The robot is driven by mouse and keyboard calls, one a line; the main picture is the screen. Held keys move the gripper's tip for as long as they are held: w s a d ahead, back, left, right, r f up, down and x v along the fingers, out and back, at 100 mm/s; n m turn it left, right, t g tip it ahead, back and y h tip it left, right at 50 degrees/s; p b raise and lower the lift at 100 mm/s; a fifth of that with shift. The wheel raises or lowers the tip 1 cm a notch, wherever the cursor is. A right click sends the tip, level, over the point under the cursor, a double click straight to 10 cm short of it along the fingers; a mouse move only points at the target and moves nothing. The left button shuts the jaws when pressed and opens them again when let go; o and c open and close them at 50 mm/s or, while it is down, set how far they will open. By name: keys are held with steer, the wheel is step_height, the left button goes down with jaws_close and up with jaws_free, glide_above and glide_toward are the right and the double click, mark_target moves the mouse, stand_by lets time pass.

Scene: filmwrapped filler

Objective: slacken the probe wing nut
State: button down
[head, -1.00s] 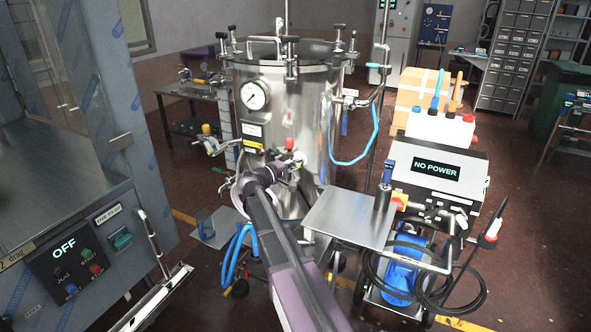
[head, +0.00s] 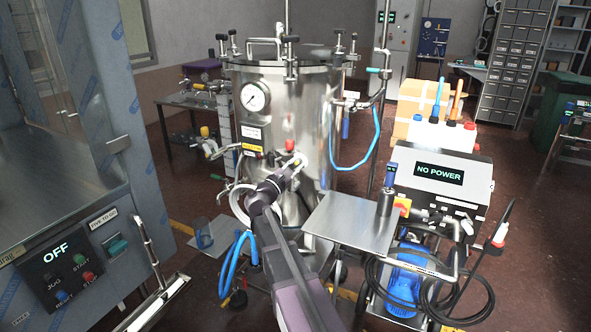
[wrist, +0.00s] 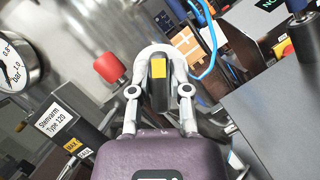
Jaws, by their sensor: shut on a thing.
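The tall steel tank (head: 300,110) stands upright in the middle of the head view. My gripper (head: 299,161) is at the tank's front, just below and right of a red knob (head: 290,146). In the wrist view my gripper (wrist: 159,62) has its two pale curved fingers closed around a black piece with a yellow mark, which I take for the probe wing nut (wrist: 159,88). The fingers hide its sides, so its full shape and angle cannot be told. The red knob (wrist: 108,67) is close left of the fingers, apart from them.
A pressure gauge (head: 254,97) is on the tank's upper left. A steel shelf (head: 350,222) and a unit reading NO POWER (head: 440,180) stand to the right. Blue hoses (head: 236,262) hang low by the tank. A machine marked OFF (head: 66,250) fills the left.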

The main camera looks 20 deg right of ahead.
steer(key=shift+n+t+b, duration=0.3)
steer(key=shift+n+t, duration=0.5)
steer(key=shift+n, duration=1)
steer(key=c, duration=0.6)
jaws_free()
